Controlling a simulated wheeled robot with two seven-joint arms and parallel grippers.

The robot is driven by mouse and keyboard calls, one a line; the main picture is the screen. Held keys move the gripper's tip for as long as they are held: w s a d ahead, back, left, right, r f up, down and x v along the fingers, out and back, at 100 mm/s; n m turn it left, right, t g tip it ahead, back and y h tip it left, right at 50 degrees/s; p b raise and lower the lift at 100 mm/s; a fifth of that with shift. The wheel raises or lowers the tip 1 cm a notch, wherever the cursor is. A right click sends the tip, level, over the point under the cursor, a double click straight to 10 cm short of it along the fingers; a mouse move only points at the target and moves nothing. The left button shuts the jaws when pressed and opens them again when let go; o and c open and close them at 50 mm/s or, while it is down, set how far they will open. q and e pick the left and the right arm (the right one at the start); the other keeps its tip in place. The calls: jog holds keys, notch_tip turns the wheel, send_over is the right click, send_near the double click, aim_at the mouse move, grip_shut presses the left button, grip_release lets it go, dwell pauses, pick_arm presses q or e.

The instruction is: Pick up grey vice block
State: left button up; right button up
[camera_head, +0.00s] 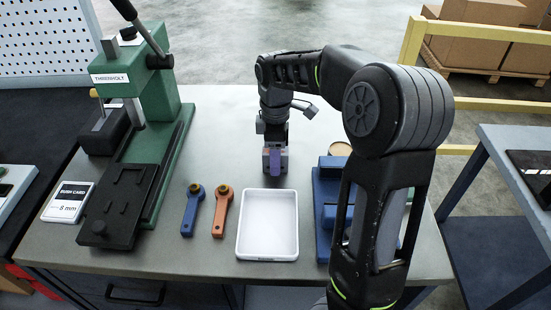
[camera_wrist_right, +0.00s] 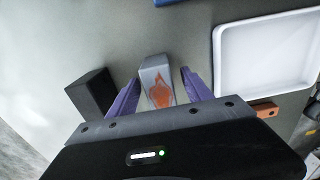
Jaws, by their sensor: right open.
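The grey vice block (camera_wrist_right: 153,68) has an orange patch on its face and stands on the bench in the right wrist view. My right gripper (camera_wrist_right: 160,82) is open, its two purple fingers on either side of the block with gaps visible. In the head view the right gripper (camera_head: 275,163) is low over the bench, behind the white tray; the block is mostly hidden by it there. My left gripper is not in view.
A white tray (camera_head: 266,255) lies in front of the gripper. Blue (camera_head: 191,212) and orange (camera_head: 222,213) wrenches lie left of it. A blue vice (camera_head: 326,185) stands right, partly behind my arm. A green press (camera_head: 160,100) stands left. A dark block (camera_wrist_right: 91,92) stands beside the gripper.

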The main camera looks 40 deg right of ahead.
dwell(0.4)
grip_shut()
dwell(0.5)
